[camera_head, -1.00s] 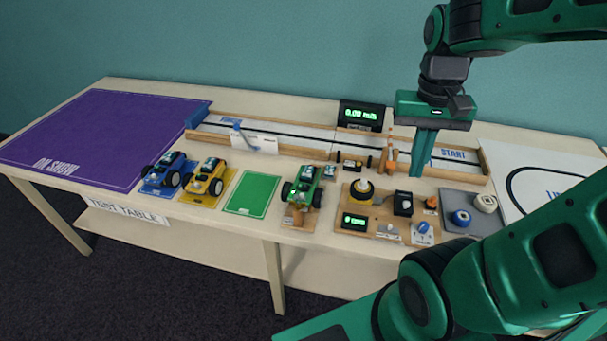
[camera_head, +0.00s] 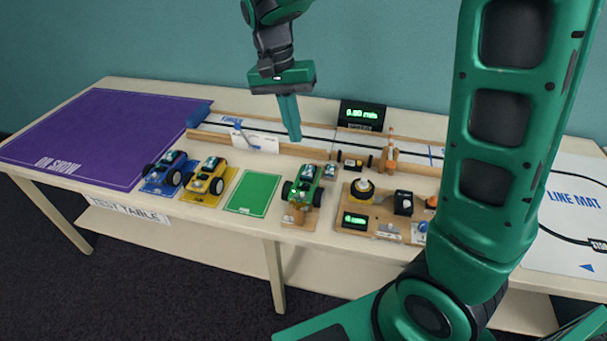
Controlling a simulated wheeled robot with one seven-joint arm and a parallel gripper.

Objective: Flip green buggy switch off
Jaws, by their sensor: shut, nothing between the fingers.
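The green buggy (camera_head: 304,185) has dark wheels and sits raised on a small wooden stand (camera_head: 299,218) near the front edge of the table, right of the empty green mat (camera_head: 254,194). Its switch is too small to make out. My gripper (camera_head: 294,138) points down with its fingers together and empty. In the picture it is above and slightly left of the green buggy, apart from it, in front of the track.
A blue buggy (camera_head: 169,170) and a yellow buggy (camera_head: 206,178) stand left. The walled track (camera_head: 315,132) and a speed display (camera_head: 362,115) lie behind. A wooden board with parts (camera_head: 383,232) is right. The purple mat (camera_head: 105,136) is bare.

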